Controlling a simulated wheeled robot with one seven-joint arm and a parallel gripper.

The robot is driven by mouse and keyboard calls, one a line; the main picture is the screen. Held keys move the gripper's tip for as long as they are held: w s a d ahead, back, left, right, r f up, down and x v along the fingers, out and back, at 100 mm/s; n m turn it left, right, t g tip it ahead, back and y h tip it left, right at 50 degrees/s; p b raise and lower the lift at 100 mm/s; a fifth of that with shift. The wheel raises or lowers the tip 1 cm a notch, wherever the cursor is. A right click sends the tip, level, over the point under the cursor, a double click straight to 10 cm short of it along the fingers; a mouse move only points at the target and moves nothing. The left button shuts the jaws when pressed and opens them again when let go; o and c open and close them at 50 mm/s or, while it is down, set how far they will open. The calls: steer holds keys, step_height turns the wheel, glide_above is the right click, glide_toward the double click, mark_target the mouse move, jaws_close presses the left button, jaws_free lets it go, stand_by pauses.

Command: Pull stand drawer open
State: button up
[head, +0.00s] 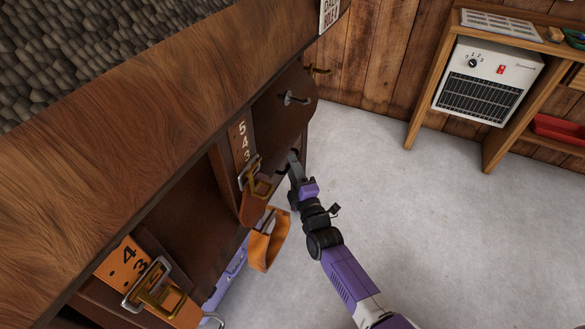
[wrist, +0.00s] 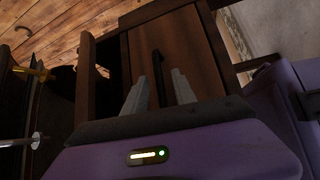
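The stand drawer shows in the wrist view as a reddish-brown wooden front (wrist: 199,48) set in a darker frame. A dark bar handle (wrist: 157,62) stands out on it. My gripper (wrist: 160,76) is open, with one grey finger on each side of the handle's near end and visible gaps to it. I cannot tell how deep the fingers reach around it. In the head view my gripper (head: 292,164) is at the far right end of the wooden stand (head: 130,105), below its top. The drawer front is mostly hidden there.
Leather straps with buckles, one numbered (head: 243,150), hang along the stand's side near my arm. Metal hooks (head: 293,98) stick out beyond them. A purple box (head: 233,272) is low beside the stand. A shelf with a white heater (head: 488,82) is at upper right. The grey floor between is clear.

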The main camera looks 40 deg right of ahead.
jaws_close()
stand_by(1.4)
